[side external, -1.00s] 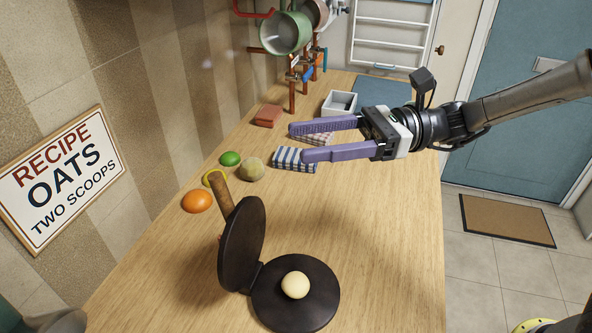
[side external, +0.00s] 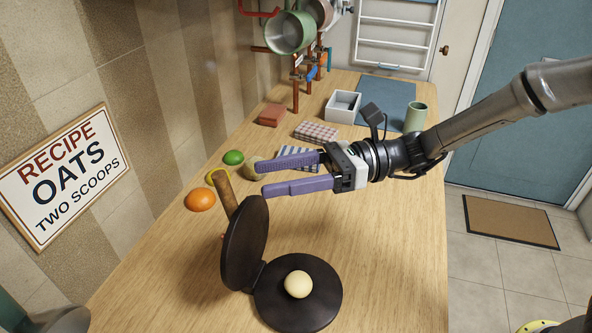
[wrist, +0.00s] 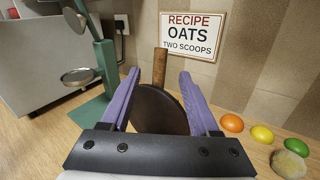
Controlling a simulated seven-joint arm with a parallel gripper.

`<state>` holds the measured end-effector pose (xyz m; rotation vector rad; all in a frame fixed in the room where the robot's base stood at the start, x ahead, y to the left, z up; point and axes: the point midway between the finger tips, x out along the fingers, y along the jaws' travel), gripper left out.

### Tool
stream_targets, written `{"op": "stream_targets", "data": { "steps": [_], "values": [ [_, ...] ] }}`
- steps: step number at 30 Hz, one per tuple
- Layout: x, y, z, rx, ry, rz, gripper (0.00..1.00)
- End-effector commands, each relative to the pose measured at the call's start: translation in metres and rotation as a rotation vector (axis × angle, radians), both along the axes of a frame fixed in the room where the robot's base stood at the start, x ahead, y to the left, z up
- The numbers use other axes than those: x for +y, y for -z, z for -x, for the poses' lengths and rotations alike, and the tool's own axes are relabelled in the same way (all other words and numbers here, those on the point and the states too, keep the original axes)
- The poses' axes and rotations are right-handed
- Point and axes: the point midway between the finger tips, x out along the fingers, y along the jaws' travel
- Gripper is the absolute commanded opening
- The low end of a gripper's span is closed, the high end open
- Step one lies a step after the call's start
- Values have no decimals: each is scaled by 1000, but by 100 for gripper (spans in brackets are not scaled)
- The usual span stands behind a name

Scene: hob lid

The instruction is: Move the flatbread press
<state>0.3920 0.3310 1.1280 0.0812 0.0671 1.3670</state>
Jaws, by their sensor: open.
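The flatbread press is dark and round, with its lid (side external: 245,243) tilted up and its base plate (side external: 272,300) flat on the counter. A pale dough ball (side external: 298,284) sits on the base. A brown wooden handle (side external: 224,188) sticks up from the lid. My gripper (side external: 262,177) is open and empty, above and to the right of the handle in the side view. In the wrist view the lid (wrist: 158,110) and handle (wrist: 160,68) show between the purple fingers (wrist: 155,88), apart from them. The base is hidden there.
Folded cloths (side external: 316,132), a white box (side external: 343,106) and a green cup (side external: 416,115) lie farther back. The counter right of the press is clear.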

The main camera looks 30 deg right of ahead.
Motion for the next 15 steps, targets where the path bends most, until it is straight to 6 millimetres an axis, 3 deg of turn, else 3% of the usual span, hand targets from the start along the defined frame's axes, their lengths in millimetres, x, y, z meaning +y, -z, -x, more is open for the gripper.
{"op": "stream_targets", "data": {
  "steps": [15],
  "values": [
    [87,0,-18,0,-2,-1,62]
  ]
}}
